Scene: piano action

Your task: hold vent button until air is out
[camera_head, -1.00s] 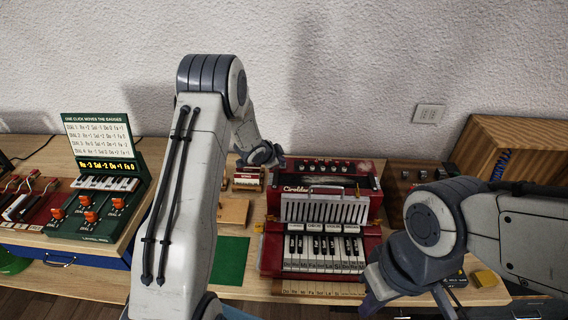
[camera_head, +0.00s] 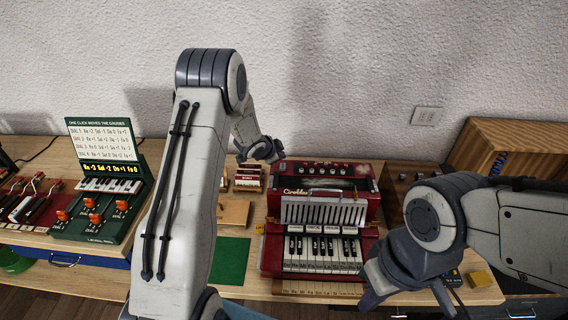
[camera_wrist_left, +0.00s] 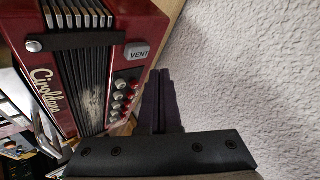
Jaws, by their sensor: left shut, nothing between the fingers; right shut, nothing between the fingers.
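The red Cirolldau-style accordion (camera_head: 322,263) stands on the table right of centre, its keys facing me. It also shows in the left wrist view (camera_wrist_left: 135,22), turned on its side. There a grey button marked VENT (camera_wrist_left: 138,52) sits on its body, by a dark strap end. My left gripper (camera_wrist_left: 157,74) is shut and empty; its tips show just beside the accordion, below the VENT button in the picture and apart from it. In the head view it is at the accordion's upper left (camera_head: 277,152). My right gripper (camera_head: 370,298) is shut and empty, low in front of the accordion's right side.
A green lever panel (camera_head: 100,210) stands at the left. A green mat (camera_head: 230,262) lies left of the accordion. A wooden cabinet (camera_head: 510,140) and a yellow block (camera_head: 480,278) are at the right. The textured wall is close behind my left gripper.

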